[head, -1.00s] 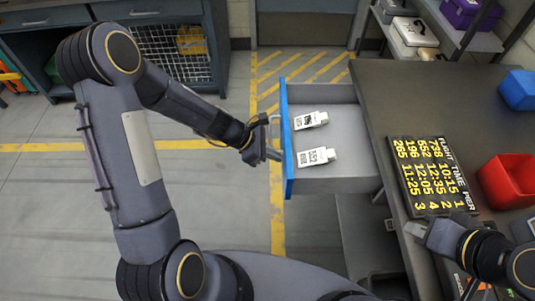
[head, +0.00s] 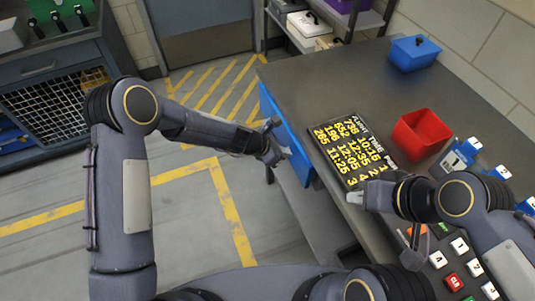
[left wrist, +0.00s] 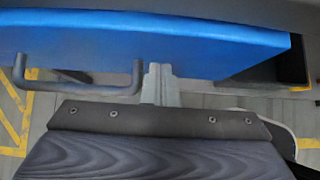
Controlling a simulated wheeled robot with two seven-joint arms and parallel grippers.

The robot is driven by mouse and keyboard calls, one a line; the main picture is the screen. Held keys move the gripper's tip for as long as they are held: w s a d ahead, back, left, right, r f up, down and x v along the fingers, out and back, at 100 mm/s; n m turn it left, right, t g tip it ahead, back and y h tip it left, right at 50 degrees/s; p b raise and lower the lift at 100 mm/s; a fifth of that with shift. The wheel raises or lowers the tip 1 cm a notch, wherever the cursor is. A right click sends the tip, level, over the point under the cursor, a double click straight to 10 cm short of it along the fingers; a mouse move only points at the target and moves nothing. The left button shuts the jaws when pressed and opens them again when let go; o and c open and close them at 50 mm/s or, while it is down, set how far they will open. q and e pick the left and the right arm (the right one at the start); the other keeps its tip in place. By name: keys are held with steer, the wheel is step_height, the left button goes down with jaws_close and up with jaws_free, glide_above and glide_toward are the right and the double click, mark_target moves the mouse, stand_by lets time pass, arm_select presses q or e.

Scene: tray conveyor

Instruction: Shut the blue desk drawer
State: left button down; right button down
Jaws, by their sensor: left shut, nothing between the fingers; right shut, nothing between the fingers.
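The fingertips reach the front's lower edge; contact is unclear. My right gripper (head: 357,194) is shut and empty over the desk's near edge.
The dark desk top (head: 330,85) carries a flight-time board (head: 345,150), a red bin (head: 422,134) and a blue bin (head: 414,52). Number keys (head: 459,246) lie near my right arm. Yellow-marked floor (head: 215,90) left of the desk is open.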

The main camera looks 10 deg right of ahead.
arm_select(q)
steer(key=shift+w+d+r, duration=0.1)
steer(key=shift+w+d, duration=0.15)
steer(key=shift+d, duration=0.7)
arm_select(e)
steer(key=shift+a+r, duration=0.15)
steer(key=shift+r, duration=0.25)
steer(key=shift+s, duration=0.1)
arm_select(q)
steer(key=shift+r, duration=0.1)
